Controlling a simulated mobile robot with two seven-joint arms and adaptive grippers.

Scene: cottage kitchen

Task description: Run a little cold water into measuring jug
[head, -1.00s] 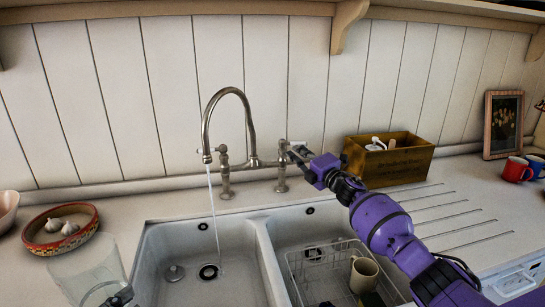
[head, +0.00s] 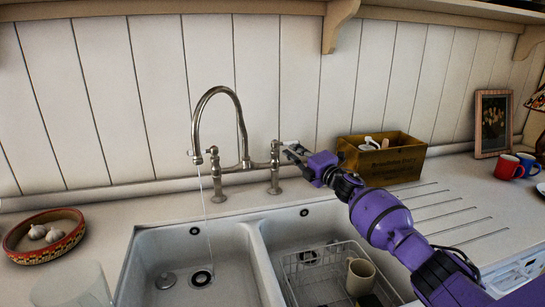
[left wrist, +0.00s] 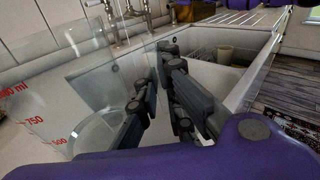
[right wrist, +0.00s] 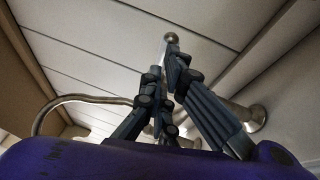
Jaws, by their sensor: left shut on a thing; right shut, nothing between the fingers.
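The clear measuring jug (head: 78,288) shows in part at the bottom left of the head view. In the left wrist view the jug (left wrist: 60,112) has red marks, and my left gripper (left wrist: 158,85) is shut on it. No water can be made out in it. The curved metal tap (head: 241,130) stands behind the sink, and a thin stream of water (head: 206,215) falls from its spout into the left basin (head: 165,250). My right gripper (head: 290,153) is shut and empty, at the right tap handle (head: 275,165); touching cannot be told.
A dish rack (head: 290,270) with a cream mug (head: 360,274) is in the right basin. A wooden box (head: 405,163) stands behind the drainer grooves. A bowl of garlic (head: 65,245) is on the left counter. Red (head: 506,167) and blue mugs stand far right.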

